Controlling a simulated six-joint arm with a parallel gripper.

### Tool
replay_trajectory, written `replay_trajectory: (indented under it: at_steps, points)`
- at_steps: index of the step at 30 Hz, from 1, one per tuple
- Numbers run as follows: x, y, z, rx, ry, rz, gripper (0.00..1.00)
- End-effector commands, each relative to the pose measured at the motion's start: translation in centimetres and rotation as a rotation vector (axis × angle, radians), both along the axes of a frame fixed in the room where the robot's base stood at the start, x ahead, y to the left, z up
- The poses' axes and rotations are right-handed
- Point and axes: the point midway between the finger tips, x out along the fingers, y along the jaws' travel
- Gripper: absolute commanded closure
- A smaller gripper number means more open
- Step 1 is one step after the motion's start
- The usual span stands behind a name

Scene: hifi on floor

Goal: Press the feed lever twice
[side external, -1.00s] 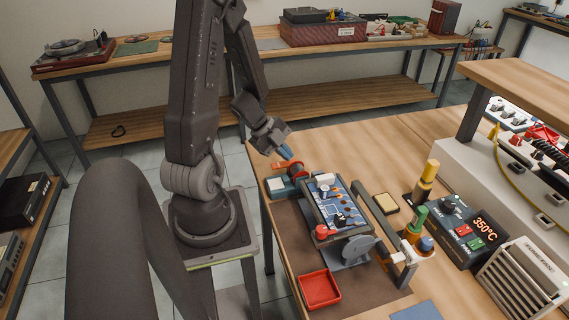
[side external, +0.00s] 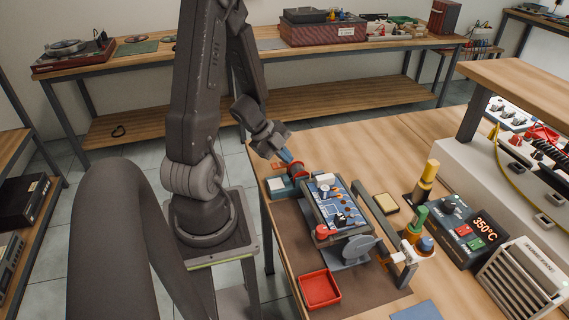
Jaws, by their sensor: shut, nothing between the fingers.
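A small teal unit (side external: 280,191) with a dark red reel (side external: 297,170) and a pale block on top sits at the table's far left corner. It looks like the feeder, but its lever is too small or hidden to make out. My gripper (side external: 286,157) has blue fingertips, shut and empty, pointing down just above and left of the reel. I cannot tell whether the fingertips touch the unit.
A blue circuit board (side external: 335,204) in a grey holder stands right of the reel. A red tray (side external: 319,290) lies in front. Bare tabletop lies behind.

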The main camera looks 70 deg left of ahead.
Motion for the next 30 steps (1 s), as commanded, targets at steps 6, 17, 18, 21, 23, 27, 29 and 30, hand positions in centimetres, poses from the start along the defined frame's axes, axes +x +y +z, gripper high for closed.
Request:
replay_trajectory:
  at_steps: [6, 17, 18, 21, 23, 27, 29, 30]
  points:
    - [0.0, 0.0, -0.5, 0.003, 0.007, 0.002, 1.00]
    - [0.0, -0.1, -1.0, 0.000, 0.007, 0.003, 1.00]
    - [0.0, -0.1, -1.0, 0.000, 0.007, 0.003, 1.00]
    - [0.1, -0.1, -1.1, 0.001, 0.007, 0.001, 1.00]
    - [0.1, -0.1, -1.2, 0.001, 0.007, 0.001, 1.00]
    - [0.0, -0.1, -1.4, 0.000, 0.009, 0.001, 1.00]
    - [0.0, -0.1, -1.5, 0.000, 0.009, 0.001, 1.00]
    - [0.0, -0.2, -1.5, 0.000, 0.009, 0.001, 1.00]
